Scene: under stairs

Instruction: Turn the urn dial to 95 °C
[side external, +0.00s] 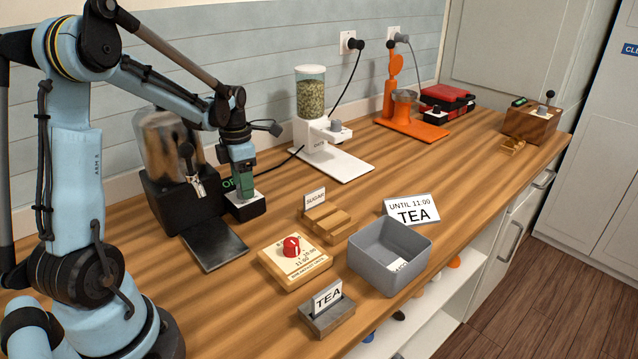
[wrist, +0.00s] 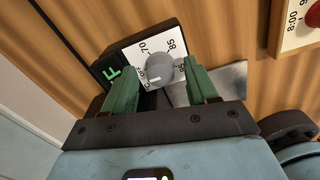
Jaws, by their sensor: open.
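The urn (side external: 162,140), a shiny metal tank on a black base, stands at the left back of the counter. Its control box (side external: 247,208) sits beside it, with a white dial plate and a green display (wrist: 112,73) that is partly hidden and seems to read OFF. The grey round dial (wrist: 160,71) shows in the wrist view, with 70, 85 and a partly hidden 95 around it. The dial's white mark points down-left in that picture, away from 85. My gripper (side external: 243,180) is over the box; in the wrist view its open green fingers (wrist: 163,72) stand either side of the dial, with visible gaps.
A black drip tray (side external: 213,244) lies in front of the urn. A wooden timer block with a red knob (side external: 291,247), a grey bin (side external: 390,254) and TEA and SUGAR card holders stand to the right. A white dispenser (side external: 311,125) is behind.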

